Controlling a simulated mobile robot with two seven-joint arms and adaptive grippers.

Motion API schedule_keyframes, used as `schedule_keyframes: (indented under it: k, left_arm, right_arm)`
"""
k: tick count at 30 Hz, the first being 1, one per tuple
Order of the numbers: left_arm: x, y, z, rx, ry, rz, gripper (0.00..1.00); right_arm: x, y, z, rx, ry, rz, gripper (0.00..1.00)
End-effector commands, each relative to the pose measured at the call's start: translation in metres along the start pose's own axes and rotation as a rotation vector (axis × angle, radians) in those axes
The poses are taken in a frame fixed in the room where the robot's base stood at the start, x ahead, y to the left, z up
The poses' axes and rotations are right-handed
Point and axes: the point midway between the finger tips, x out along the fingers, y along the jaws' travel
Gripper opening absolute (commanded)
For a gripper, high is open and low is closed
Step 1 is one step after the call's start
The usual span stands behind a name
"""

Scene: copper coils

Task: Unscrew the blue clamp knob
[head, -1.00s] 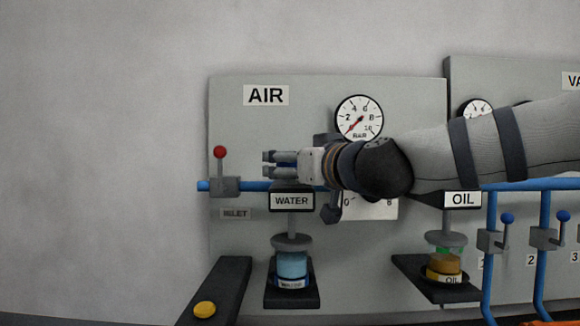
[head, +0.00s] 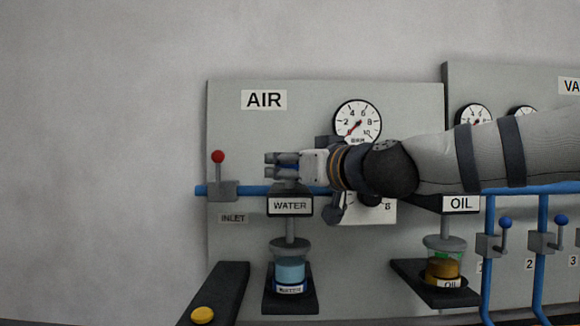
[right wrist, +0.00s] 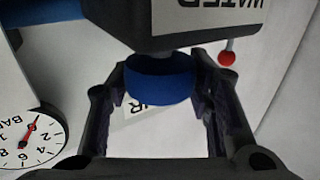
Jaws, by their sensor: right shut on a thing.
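The blue clamp knob (right wrist: 160,80) is a short round cap on the dark block of the WATER station, seen in the right wrist view. It sits between the two dark fingers of my right gripper (right wrist: 162,85), which is shut on its sides. In the head view my right gripper (head: 284,165) reaches in from the right, just above the WATER block (head: 290,206). Its fingers hide most of the knob there. I cannot tell how far the knob is turned. My left gripper is not in view.
A jar of blue liquid (head: 290,271) stands on a dark shelf below the WATER block. A red-knobbed lever (head: 218,157) on the blue pipe is left of my gripper. The AIR gauge (head: 357,121) is just above my wrist. The OIL station (head: 461,203) is at right.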

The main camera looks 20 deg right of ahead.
Motion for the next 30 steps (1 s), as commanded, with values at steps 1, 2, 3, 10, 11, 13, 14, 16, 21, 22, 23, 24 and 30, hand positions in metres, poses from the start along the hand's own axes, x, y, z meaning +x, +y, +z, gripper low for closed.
schedule_keyframes:
  k: [1,2,3,10,11,13,14,16,21,22,23,24,30]
  left_arm:
    - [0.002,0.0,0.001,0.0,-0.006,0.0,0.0]
    - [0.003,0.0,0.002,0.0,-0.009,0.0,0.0]
    - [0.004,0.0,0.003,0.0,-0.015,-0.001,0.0]
    - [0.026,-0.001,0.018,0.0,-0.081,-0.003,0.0]
    - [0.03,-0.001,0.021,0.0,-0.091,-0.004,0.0]
    - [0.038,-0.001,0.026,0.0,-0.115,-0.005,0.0]
    - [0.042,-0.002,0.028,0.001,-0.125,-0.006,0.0]
    - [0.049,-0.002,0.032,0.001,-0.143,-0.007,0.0]
    - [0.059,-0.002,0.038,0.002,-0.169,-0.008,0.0]
    - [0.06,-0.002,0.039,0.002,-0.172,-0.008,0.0]
    - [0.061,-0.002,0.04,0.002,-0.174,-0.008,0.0]
    - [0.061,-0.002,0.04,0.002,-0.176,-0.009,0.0]
    - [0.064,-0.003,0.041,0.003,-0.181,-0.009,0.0]
  right_arm:
    - [0.001,0.002,0.002,0.002,-0.001,-0.026,0.19]
    - [0.001,0.002,0.003,0.002,-0.002,-0.048,0.19]
    - [0.002,0.003,0.004,0.004,-0.003,-0.079,0.19]
    - [0.005,0.004,0.01,0.008,-0.007,-0.279,0.19]
    - [0.005,0.005,0.011,0.009,-0.008,-0.305,0.19]
    - [0.005,0.005,0.011,0.009,-0.008,-0.364,0.19]
    - [0.005,0.005,0.011,0.009,-0.007,-0.389,0.19]
    - [0.005,0.005,0.01,0.008,-0.006,-0.445,0.19]
    - [0.004,0.004,0.007,0.005,-0.003,-0.563,0.19]
    - [0.003,0.003,0.006,0.005,-0.002,-0.581,0.19]
    - [0.003,0.003,0.005,0.005,-0.003,-0.598,0.19]
    - [0.003,0.003,0.004,0.004,-0.001,-0.619,0.19]
    - [0.001,0.002,0.002,0.001,-0.001,-0.698,0.19]
